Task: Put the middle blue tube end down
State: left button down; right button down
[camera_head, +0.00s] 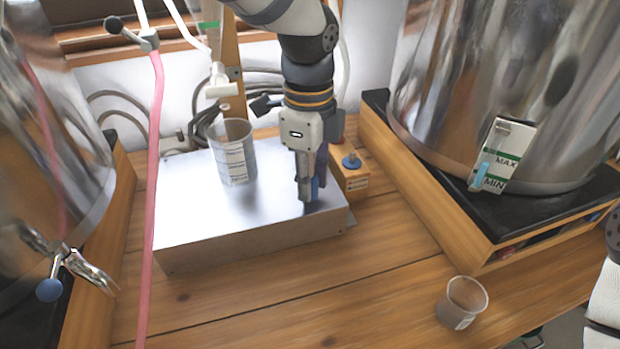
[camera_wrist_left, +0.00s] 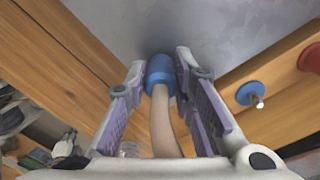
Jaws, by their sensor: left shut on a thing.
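My left gripper (camera_head: 309,192) points down at the right front part of the metal box top. It is shut on the blue tube end (camera_head: 316,187), which shows only partly behind the fingers. In the left wrist view the blue tube end (camera_wrist_left: 160,70) sits between the fingertips of my left gripper (camera_wrist_left: 163,75), with a beige tube (camera_wrist_left: 162,122) running from it toward the camera. The blue end is at or very close to the grey metal surface; I cannot tell if it touches.
The metal box (camera_head: 215,238) carries a clear measuring beaker (camera_head: 234,165). A wooden block (camera_head: 350,180) with a blue knob (camera_head: 351,161) stands right of it. Large steel vessels flank both sides. A pink hose (camera_head: 153,180) hangs left. A small cup (camera_head: 462,303) stands on the front right table.

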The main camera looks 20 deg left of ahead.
pick_arm(q)
jog(key=shift+f, duration=0.25)
jog(key=shift+f, duration=0.1)
jog(key=c, duration=1.4)
grip_release()
jog(key=shift+o, duration=0.2)
notch_tip(320, 180, up, 12)
